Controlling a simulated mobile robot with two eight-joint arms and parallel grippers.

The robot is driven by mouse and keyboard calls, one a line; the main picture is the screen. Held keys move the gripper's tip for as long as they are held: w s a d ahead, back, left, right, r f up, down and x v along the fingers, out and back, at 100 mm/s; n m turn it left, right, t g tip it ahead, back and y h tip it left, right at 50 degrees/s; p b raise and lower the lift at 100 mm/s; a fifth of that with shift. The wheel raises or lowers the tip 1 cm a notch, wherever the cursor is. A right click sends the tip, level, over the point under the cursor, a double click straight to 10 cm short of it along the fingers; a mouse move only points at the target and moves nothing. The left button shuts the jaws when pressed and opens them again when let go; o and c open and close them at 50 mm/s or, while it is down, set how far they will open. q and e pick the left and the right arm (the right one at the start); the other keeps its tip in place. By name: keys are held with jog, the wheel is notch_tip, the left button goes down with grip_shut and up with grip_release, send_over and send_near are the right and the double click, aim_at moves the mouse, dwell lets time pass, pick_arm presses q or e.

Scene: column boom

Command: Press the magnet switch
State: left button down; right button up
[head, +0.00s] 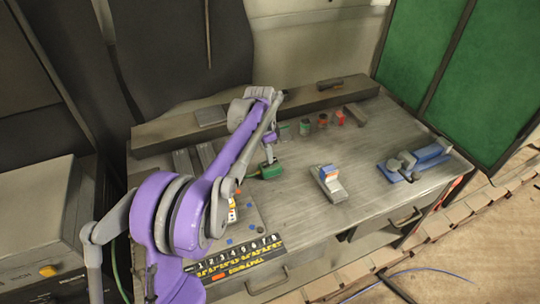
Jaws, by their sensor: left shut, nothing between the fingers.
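My left arm reaches in from the lower left, and my left gripper (269,155) points down over the workbench with its fingers shut and empty. Just below its tips is a small green block (267,171) with a green lead at its left; I cannot tell if they touch. A small white unit with red-orange marks (233,212) is partly hidden behind my arm. No part is clearly readable as the magnet switch. My right gripper is out of view.
Green panels (435,55) stand at the right.

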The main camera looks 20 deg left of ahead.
aim_at(265, 163)
pick_arm(q)
notch_tip(265, 163, up, 11)
jog(key=s, duration=0.1)
jog(key=shift+a+p, duration=0.3)
jog(key=shift+a, duration=0.15)
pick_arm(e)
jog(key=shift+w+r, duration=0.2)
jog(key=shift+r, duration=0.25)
pick_arm(q)
jog(key=shift+f, duration=0.1)
